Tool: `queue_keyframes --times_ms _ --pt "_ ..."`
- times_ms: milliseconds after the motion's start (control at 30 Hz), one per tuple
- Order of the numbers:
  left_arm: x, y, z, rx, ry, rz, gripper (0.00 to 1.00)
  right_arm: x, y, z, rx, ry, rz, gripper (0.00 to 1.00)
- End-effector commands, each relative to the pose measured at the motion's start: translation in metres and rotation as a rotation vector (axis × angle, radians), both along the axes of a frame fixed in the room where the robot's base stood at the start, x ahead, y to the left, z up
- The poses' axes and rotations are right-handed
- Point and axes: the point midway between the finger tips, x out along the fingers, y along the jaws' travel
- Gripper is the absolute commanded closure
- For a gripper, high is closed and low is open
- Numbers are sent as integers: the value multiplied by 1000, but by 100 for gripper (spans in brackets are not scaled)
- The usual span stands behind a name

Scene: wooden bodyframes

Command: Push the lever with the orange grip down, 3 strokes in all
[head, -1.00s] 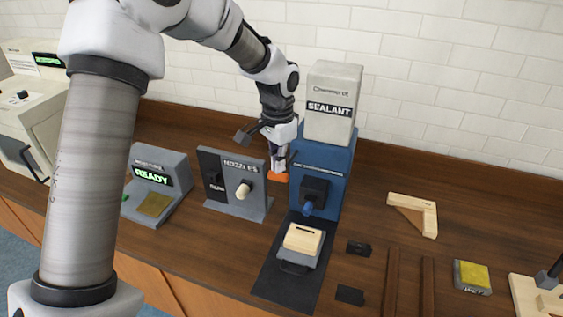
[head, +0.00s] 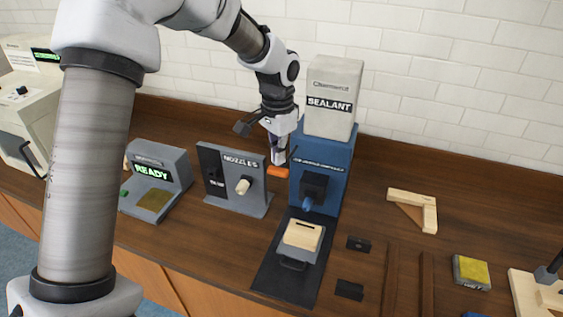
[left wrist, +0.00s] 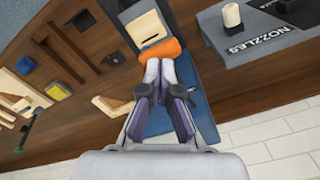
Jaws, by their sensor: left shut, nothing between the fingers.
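The lever's orange grip (head: 278,172) sticks out at the left side of the blue sealant dispenser (head: 334,175). In the left wrist view the orange grip (left wrist: 161,51) lies just beyond my fingertips. My left gripper (head: 278,160) is shut and empty, pointing down directly above the grip. In the left wrist view its closed fingers (left wrist: 159,66) meet the near edge of the grip; I cannot tell whether they touch it. A blue nozzle (head: 307,203) sits on the dispenser's front, above a pale wooden block (head: 303,235) on a grey holder. My right gripper is not in view.
The grey nozzles stand (head: 237,182) is close on the left, with the READY box (head: 157,180) beyond it. A wooden corner frame (head: 413,209) and a yellow-topped pad (head: 471,272) lie to the right. A white brick wall is behind.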

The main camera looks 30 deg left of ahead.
Motion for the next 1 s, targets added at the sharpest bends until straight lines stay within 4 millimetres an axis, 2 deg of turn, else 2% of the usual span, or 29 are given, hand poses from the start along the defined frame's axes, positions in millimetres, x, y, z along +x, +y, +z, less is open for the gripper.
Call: queue_keyframes --times_ms 1000 --pt "0 0 -50 0 0 0 100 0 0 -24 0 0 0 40"
